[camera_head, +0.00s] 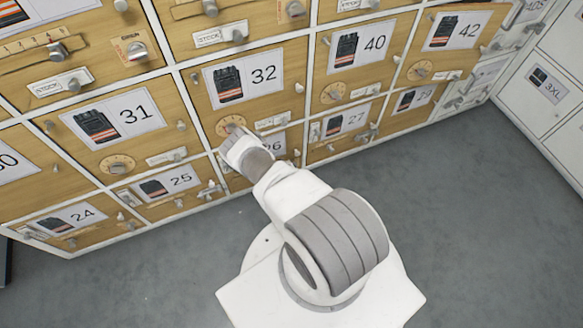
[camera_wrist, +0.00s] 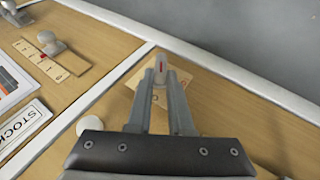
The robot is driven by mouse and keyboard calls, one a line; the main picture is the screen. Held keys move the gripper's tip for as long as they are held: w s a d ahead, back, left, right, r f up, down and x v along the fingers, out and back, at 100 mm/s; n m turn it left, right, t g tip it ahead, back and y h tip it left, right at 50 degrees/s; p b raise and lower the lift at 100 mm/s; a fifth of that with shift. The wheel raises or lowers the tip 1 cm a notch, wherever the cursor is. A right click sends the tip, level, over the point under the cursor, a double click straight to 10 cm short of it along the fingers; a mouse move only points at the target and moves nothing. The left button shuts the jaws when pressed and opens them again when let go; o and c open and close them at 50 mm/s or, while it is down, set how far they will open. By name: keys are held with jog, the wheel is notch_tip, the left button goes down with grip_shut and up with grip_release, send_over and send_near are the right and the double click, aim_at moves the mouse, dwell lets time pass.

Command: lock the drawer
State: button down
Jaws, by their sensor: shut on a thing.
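The knob stands on a light wooden plate (camera_wrist: 120,103) whose print is mostly covered by the fingers. The drawer marked 26 (camera_head: 273,143) is partly hidden by my arm. I cannot tell for sure which drawer the held knob belongs to. The drawer fronts in this area look flush with the frame.
Drawers 31 (camera_head: 113,124) and 25 (camera_head: 170,184) lie to the left. The grey floor (camera_head: 470,210) is clear.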

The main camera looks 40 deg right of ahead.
dwell(0.3)
jog(key=c, duration=0.8)
grip_release()
